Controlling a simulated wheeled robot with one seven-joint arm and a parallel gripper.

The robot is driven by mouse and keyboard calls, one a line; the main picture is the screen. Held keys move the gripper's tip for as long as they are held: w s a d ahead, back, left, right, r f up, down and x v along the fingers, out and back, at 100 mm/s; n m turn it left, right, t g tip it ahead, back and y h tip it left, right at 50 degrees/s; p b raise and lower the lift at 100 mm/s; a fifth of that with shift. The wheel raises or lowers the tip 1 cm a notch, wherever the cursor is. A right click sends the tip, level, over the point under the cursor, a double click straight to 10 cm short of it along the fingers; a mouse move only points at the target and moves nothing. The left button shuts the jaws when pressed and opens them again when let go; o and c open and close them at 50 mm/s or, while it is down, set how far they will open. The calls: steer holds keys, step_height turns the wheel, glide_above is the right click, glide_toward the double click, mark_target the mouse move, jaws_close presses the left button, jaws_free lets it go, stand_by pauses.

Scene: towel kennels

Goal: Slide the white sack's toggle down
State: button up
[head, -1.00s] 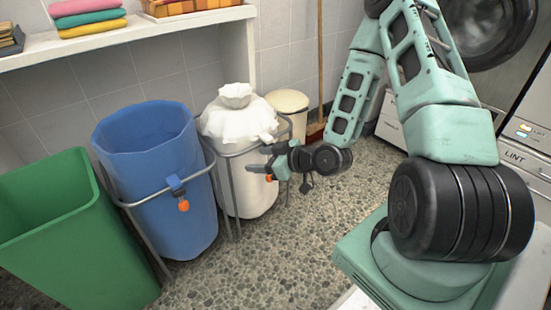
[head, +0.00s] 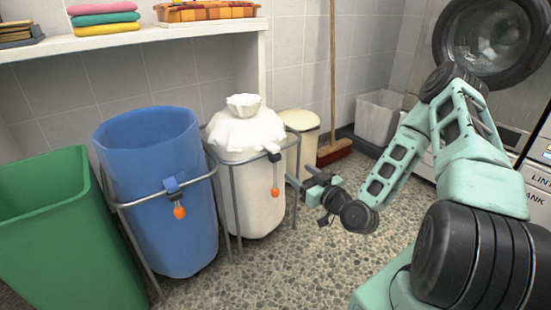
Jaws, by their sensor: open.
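The white sack (head: 240,190) hangs in a grey metal frame, its gathered top ruffled and bunched upward. Its dark toggle (head: 274,157) sits high at the front right, by the frame's top rail. A short cord hangs below it with an orange ball (head: 275,192) at its end. My gripper (head: 300,182) is open and empty, to the right of the orange ball and lower than the toggle. It looks apart from both, though the depth gap is hard to judge.
A blue sack (head: 160,200) with its own dark toggle (head: 172,185) and a green bin (head: 65,235) stand left. A cream bin (head: 303,125) and a broom (head: 334,150) are behind my gripper. Pebbled floor (head: 265,275) is clear in front.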

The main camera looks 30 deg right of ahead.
mark_target(278, 157)
steer(key=w+b, duration=0.1)
steer(key=w, duration=0.3)
steer(key=w+b, duration=0.1)
steer(key=w, duration=0.4)
steer(key=w+b, duration=0.1)
steer(key=w, duration=0.3)
steer(key=shift+w+a+b, duration=0.25)
steer(key=shift+b, duration=0.1)
